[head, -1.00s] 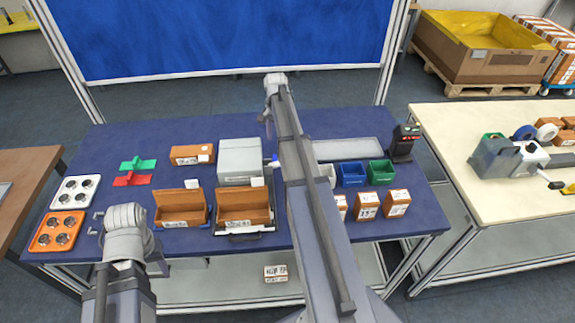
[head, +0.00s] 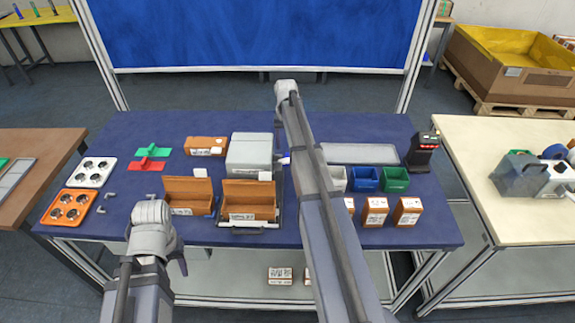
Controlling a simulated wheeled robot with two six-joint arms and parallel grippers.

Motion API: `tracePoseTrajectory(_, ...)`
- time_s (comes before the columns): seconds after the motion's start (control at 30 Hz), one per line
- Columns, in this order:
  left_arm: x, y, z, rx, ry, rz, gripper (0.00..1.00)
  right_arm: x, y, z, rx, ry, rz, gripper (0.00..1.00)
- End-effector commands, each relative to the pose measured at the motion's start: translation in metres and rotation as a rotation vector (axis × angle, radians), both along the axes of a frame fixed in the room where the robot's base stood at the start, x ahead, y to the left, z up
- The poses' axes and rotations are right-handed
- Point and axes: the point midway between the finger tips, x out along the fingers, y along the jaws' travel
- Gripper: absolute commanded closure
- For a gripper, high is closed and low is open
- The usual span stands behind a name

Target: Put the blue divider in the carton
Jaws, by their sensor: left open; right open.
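No blue divider can be made out clearly. A green divider (head: 153,149) and a red divider (head: 148,164) lie at the table's back left. Two open brown cartons stand at the front middle: a left carton (head: 190,205) and a right carton (head: 250,208), each with a raised flap and a label. My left gripper (head: 181,258) is low at the table's front edge, open, mostly hidden by its own arm. My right gripper (head: 278,130) hangs at the far end of the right arm, near the grey boxy device (head: 250,153). It is open, its fingertips hard to see.
A white tray (head: 110,164) and an orange tray (head: 88,210) with round cups stand at the left. Blue (head: 364,181) and green (head: 395,182) bins, closed cartons (head: 407,212) and a black scanner (head: 422,152) stand at the right. My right arm hides part of the table.

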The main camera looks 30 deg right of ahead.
Motion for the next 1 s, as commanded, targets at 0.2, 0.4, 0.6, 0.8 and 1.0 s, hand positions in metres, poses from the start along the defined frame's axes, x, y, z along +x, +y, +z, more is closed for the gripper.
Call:
tracePoseTrajectory(0.2, 0.0, 0.0, -0.004, 0.0, 0.0, 0.0, 0.5, -0.001, 0.0, -0.004, 0.0, 0.0, -0.001, 0.45)
tracePoseTrajectory(0.4, 0.0, 0.0, -0.023, 0.0, 0.0, 0.0, 0.5, -0.005, 0.0, -0.023, 0.0, 0.0, -0.001, 0.45)
tracePoseTrajectory(0.6, 0.0, 0.0, -0.048, 0.0, 0.0, 0.0, 0.5, -0.007, -0.001, -0.048, 0.0, 0.0, -0.001, 0.45)
tracePoseTrajectory(0.8, 0.0, 0.0, -0.054, 0.0, 0.0, 0.0, 0.5, -0.007, -0.001, -0.054, 0.0, 0.0, -0.001, 0.45)
tracePoseTrajectory(1.0, 0.0, 0.0, -0.052, 0.0, 0.0, 0.0, 0.5, -0.007, -0.001, -0.052, 0.0, 0.0, -0.001, 0.49)
